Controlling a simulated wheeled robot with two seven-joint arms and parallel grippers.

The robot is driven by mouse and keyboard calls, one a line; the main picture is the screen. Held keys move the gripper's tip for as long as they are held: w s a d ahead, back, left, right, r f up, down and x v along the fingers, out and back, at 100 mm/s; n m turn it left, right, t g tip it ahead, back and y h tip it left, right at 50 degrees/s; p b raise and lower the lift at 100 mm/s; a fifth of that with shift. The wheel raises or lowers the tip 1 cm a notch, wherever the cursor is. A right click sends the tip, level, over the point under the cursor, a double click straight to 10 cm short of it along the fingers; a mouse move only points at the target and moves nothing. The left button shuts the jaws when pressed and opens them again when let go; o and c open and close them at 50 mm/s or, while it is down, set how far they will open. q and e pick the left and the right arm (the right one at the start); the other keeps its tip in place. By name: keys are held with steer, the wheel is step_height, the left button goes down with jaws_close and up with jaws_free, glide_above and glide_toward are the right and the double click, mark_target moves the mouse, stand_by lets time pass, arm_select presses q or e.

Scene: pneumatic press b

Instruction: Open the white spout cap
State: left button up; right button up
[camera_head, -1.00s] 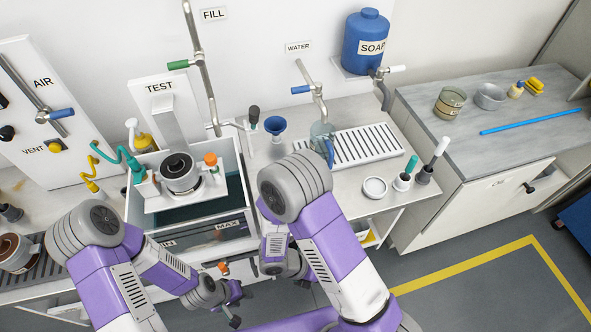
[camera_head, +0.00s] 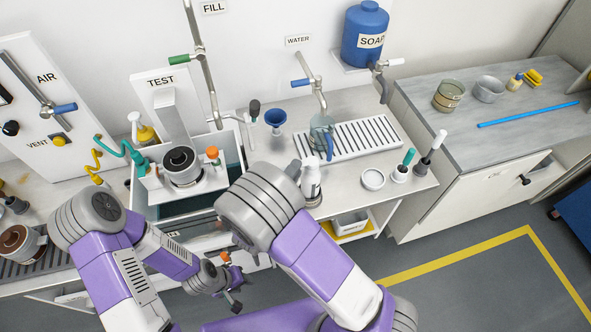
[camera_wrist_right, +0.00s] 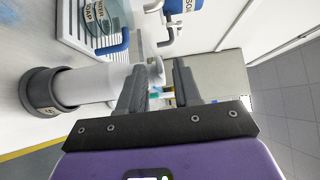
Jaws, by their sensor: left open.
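A white bottle (camera_head: 312,184) stands upright on the counter beside my right arm. It shows in the right wrist view (camera_wrist_right: 95,85) as a white cylinder with a dark base. Its white, disc-like spout cap (camera_wrist_right: 155,72) lies by the fingertips of my right gripper (camera_wrist_right: 161,68). The fingers are apart, with background showing between them; I cannot tell whether either touches the cap. In the head view my right arm hides most of that gripper. My left gripper (camera_head: 232,290) is open, low in front of the bench, near a small orange part (camera_head: 225,257).
A white dish (camera_head: 373,179) and two upright handled tools, green (camera_head: 408,158) and white (camera_head: 437,142), stand to the right. A blue soap tank (camera_head: 365,38) hangs on the wall.

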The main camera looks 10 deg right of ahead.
steer(key=shift+w+d, duration=0.35)
steer(key=shift+c, duration=0.3)
jaws_close()
